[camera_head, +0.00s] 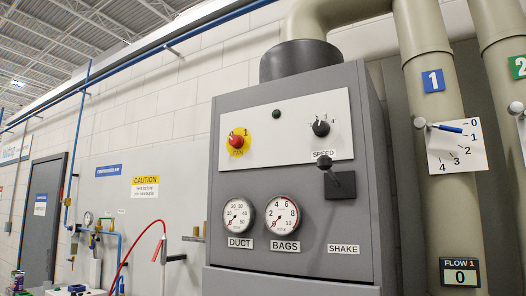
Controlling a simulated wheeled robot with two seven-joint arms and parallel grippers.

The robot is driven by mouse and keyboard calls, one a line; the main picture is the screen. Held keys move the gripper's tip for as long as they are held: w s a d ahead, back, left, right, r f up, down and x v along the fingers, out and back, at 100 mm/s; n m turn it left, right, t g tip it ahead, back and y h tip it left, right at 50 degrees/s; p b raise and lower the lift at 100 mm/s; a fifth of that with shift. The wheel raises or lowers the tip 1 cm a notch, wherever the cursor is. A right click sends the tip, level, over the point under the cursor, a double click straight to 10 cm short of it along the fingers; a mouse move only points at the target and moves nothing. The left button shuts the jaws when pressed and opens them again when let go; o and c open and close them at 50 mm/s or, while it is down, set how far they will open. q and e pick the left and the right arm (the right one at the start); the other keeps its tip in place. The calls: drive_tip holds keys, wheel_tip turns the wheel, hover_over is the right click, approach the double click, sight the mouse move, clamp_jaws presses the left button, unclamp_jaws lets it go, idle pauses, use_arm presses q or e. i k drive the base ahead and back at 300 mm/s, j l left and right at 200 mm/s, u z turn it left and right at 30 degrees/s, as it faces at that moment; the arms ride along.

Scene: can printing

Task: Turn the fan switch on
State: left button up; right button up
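A grey machine cabinet (230,190) stands in the middle of the head view. On its white upper panel (290,148) is a red rotary switch (236,141) on a yellow round plate, with small marks around it. A small dark green lamp (276,114) sits above and looks unlit. A black speed knob (320,128) is to the right. Neither of my grippers is in view.
Below are a black shake lever (327,165), a duct gauge (238,215) and a bags gauge (282,215). Beige pipes (430,80) with a blue-handled valve (445,128) rise at the right. A red hose (140,239) and small fittings are at the left. The space before the panel looks clear.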

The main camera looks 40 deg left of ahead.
sight(237, 141)
drive_tip(key=u, duration=1.1)
